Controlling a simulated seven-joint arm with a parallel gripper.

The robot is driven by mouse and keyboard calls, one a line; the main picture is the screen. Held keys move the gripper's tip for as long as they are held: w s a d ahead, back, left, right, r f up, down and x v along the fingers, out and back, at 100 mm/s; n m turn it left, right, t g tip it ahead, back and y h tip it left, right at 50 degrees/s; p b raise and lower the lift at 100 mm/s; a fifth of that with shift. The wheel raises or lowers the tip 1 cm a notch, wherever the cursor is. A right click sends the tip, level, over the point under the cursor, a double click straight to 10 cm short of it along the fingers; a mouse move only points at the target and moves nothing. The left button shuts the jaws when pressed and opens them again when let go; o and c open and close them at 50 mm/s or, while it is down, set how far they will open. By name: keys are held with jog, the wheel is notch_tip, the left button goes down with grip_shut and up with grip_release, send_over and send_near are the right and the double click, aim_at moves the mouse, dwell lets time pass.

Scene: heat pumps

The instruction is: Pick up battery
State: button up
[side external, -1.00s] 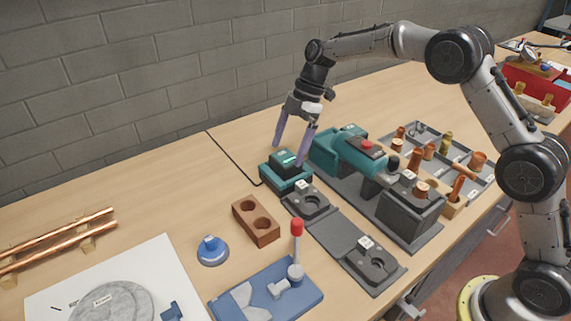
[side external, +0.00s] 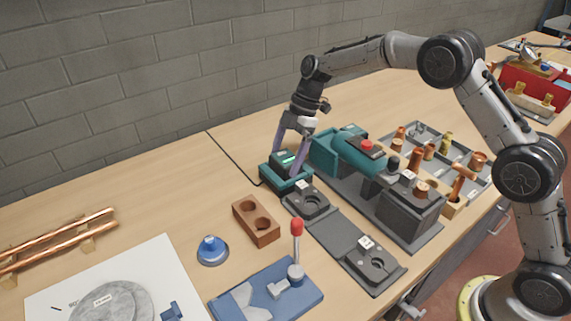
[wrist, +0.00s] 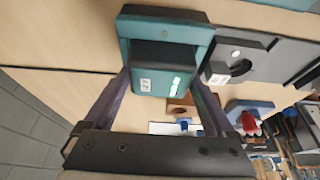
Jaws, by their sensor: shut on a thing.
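The battery (side external: 284,159) is a dark block with a lit green strip, sitting on a teal and black charger base (side external: 285,183) in the middle of the bench. In the wrist view the battery (wrist: 160,72) shows a white label and the green strip, with the teal base (wrist: 166,28) behind it. My gripper (side external: 285,165) points down over the base with one finger on each side of the battery. In the wrist view my gripper (wrist: 160,85) is shut on the battery. The battery is still at the base; whether it touches it cannot be told.
Grey fixture plates (side external: 333,232) lie right beside the charger, and a teal power tool (side external: 350,152) stands close to the right. A brown two-hole block (side external: 256,221) and a blue lever fixture (side external: 267,293) are in front. A black cable runs behind the charger.

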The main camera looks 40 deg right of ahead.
aim_at(281, 160)
jog(key=shift+r, duration=0.1)
jog(key=shift+c, duration=0.4)
jog(key=shift+r, duration=0.1)
jog(key=shift+r, duration=0.6)
notch_tip(281, 160, up, 2)
jog(key=shift+s+r, duration=0.15)
jog(key=shift+r, duration=0.1)
jog(key=s+d+r, duration=0.3)
jog(key=s+r, duration=0.6)
jog(key=s, duration=0.4)
jog(key=shift+s, duration=0.2)
